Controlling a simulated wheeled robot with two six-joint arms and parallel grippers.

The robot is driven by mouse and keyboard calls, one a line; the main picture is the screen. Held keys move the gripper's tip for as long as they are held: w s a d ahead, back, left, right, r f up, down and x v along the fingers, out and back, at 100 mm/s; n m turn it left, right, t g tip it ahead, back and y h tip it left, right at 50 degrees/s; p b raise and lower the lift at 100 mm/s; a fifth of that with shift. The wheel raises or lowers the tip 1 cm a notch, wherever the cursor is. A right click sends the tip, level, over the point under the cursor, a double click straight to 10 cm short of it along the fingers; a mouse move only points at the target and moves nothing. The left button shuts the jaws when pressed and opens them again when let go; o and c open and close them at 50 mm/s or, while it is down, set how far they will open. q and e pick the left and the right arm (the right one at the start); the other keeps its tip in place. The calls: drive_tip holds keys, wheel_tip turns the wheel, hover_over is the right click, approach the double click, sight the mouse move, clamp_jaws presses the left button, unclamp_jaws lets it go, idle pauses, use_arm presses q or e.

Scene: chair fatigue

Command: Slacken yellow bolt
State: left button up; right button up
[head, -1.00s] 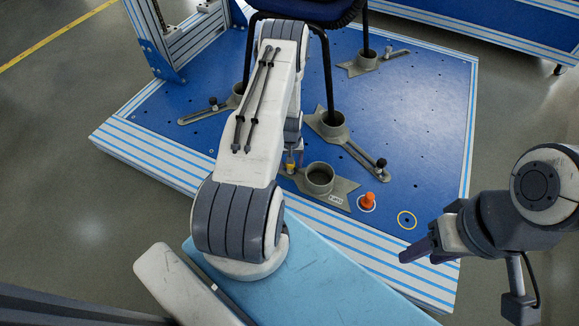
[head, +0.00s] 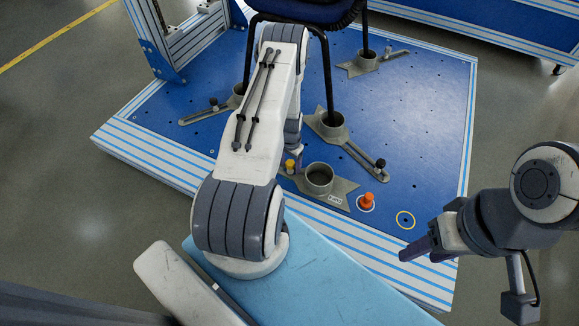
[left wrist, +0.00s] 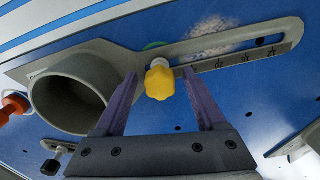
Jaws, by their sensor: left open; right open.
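The yellow bolt (left wrist: 160,83) stands in the slotted grey bracket (left wrist: 222,45) in the left wrist view. In the head view the yellow bolt (head: 290,166) shows beside the round grey cup (head: 319,180). My left gripper (left wrist: 163,80) is open, with its purple fingers on either side of the bolt head and gaps showing to both. In the head view my left arm hides most of that gripper. My right gripper (head: 415,252) is open and empty over the lower right of the blue platform (head: 428,130), away from the bolt.
The platform's right side is mostly clear.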

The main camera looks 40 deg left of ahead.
use_arm(q)
clamp_jaws()
drive_tip(key=n, duration=0.3)
drive_tip(key=shift+n, duration=0.5)
drive_tip(key=n, duration=0.3)
drive_tip(key=shift+p, duration=0.4)
drive_tip(key=shift+n, duration=0.5)
drive_tip(key=n, duration=0.3)
drive_tip(key=shift+n, duration=0.3)
